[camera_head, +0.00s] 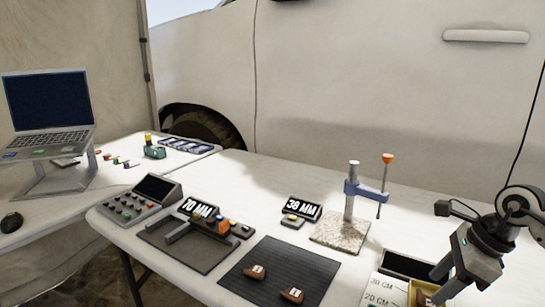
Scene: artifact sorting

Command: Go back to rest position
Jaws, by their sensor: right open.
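My right gripper (447,291) is at the lower right of the head view, pointing down and to the left. It is open, and I see nothing held in it. Its fingertips are close to a small yellow-edged tray (422,286) beside a white sheet marked 30 CM and 20 CM (378,291). I cannot tell whether they touch the tray. My left gripper is not in view.
A dark mat (262,250) with two brown artifacts (291,295) lies at the front centre. A measuring stand (349,195) on a stone base is near my right arm. Displays read 70 MM (199,209) and 38 MM (301,208). A laptop (48,105) stands left.

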